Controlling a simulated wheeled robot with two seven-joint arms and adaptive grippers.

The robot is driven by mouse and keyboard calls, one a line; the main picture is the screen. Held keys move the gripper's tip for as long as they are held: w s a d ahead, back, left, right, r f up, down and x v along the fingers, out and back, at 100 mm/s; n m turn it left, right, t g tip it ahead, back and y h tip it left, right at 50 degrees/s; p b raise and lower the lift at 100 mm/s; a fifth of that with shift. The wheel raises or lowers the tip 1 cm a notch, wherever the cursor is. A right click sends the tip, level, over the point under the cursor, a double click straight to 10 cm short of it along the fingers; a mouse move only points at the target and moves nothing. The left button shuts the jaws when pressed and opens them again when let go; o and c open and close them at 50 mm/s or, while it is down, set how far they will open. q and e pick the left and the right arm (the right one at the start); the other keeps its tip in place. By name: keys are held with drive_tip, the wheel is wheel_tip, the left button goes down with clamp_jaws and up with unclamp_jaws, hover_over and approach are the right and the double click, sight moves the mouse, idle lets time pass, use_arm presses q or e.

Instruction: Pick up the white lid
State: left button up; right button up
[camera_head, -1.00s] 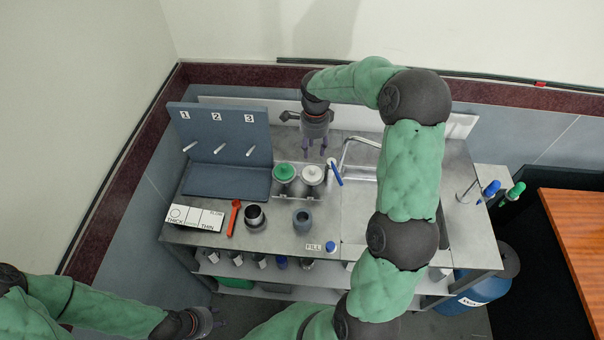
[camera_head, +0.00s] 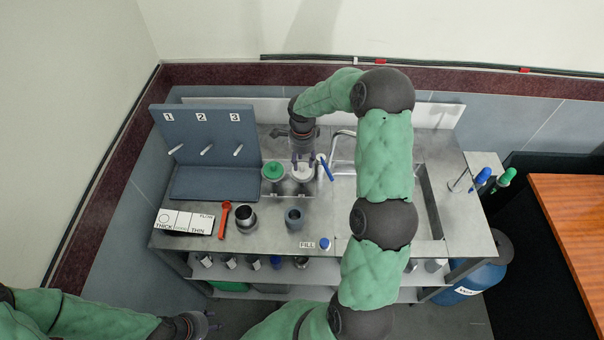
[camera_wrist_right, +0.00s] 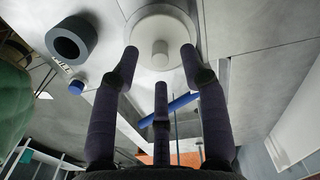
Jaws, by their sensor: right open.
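The white lid (camera_head: 302,170) sits on a jar in the small rack on the bench, beside a green-lidded jar. In the right wrist view the lid (camera_wrist_right: 160,28) shows as a white disc with a round knob. My right gripper (camera_head: 303,161) is directly above the lid, pointing down. In the right wrist view its fingers (camera_wrist_right: 160,62) are spread around the knob, with space between them and the knob. My left gripper (camera_head: 205,326) is low at the bottom left, far from the bench top; its finger state is too small to tell.
The green-lidded jar (camera_head: 273,172) stands close on the left and a blue pen-like item (camera_head: 325,168) close on the right. The sink tap (camera_head: 335,145) is right of the jars.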

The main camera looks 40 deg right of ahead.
wheel_tip(320, 180, down, 2)
clamp_jaws()
idle(0.4)
